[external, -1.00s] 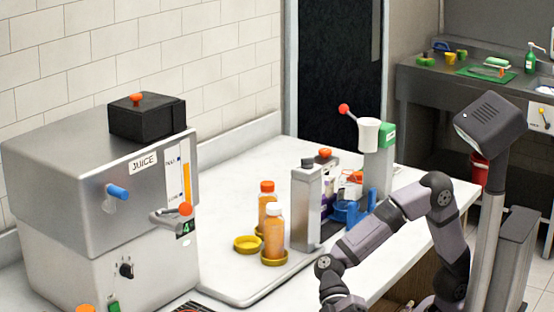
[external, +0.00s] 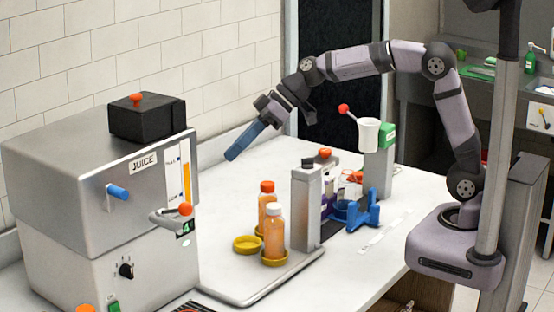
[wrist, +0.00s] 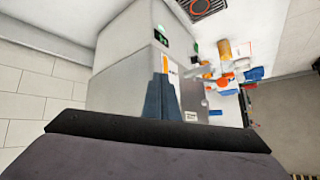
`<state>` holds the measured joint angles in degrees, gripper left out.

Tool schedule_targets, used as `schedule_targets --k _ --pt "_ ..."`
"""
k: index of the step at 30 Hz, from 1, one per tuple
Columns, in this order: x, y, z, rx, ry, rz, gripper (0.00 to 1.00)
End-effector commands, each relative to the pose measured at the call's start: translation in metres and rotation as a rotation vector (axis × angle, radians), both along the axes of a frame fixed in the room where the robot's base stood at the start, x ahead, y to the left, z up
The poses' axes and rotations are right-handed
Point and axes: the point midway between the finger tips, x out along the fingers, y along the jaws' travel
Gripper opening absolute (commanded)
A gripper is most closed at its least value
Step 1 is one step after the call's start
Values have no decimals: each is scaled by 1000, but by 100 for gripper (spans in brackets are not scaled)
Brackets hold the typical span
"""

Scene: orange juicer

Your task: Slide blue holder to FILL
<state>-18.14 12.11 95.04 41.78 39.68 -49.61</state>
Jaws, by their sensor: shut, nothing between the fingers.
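The blue holder (external: 364,212) stands on the counter beside the grey post at the right of the bottles. A blue patch (wrist: 255,74) at the right of the wrist view may be the same holder, but it is too small to tell. My gripper (external: 230,157) is shut and empty, with its long blue fingers pointing down-left above the back of the counter. It is well to the left of the holder and apart from it. The fingers also show in the wrist view (wrist: 163,82). Small pale marks (external: 385,232) lie on the counter right of the holder, too small to read.
The juice machine (external: 95,200), with a blue lever (external: 117,192), fills the left. Orange bottles (external: 274,232) and yellow caps (external: 246,245) stand mid-counter. A white cup (external: 368,135) with a red-knobbed lever sits above the holder. The counter's back strip is clear.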

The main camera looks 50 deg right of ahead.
Motion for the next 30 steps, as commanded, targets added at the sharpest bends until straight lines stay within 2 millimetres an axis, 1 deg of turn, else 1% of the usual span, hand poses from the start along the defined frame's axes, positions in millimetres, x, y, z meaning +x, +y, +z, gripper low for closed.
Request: schedule_targets --k 1,2,3,4,5,6,7,8,9,11,12,14,15,17,18,20,21,24,27,30 --pt "21 -27 34 -9 -16 -68 0" --pt "32 -45 43 -14 -18 -114 0" --pt "49 -75 53 -17 -4 -195 0" --pt "60 -103 51 -10 30 -271 0" --pt "67 -127 40 2 80 -343 0" --pt "73 -157 21 25 163 -442 0" --pt "74 -178 7 46 227 -513 0" --pt "75 -199 -6 67 292 -587 0" --pt "74 -227 -21 98 377 -687 0" --pt "68 -270 -43 145 505 -842 0" --pt "62 -298 -58 178 590 -948 0" --pt "50 -339 -77 228 710 -1107 0" --pt "40 -363 -89 259 787 -1208 0" --pt "24 -396 -105 304 890 -1350 0" --pt "13 -414 -114 332 956 -1437 0" --pt "-6 -438 -128 363 1051 -1556 0" --pt "-19 -450 -136 378 1111 -1627 0" --pt "-49 -472 -152 399 1242 -1776 0" --pt "-71 -484 -161 406 1336 -1878 0" --pt "-83 -490 -164 404 1386 -1934 0"
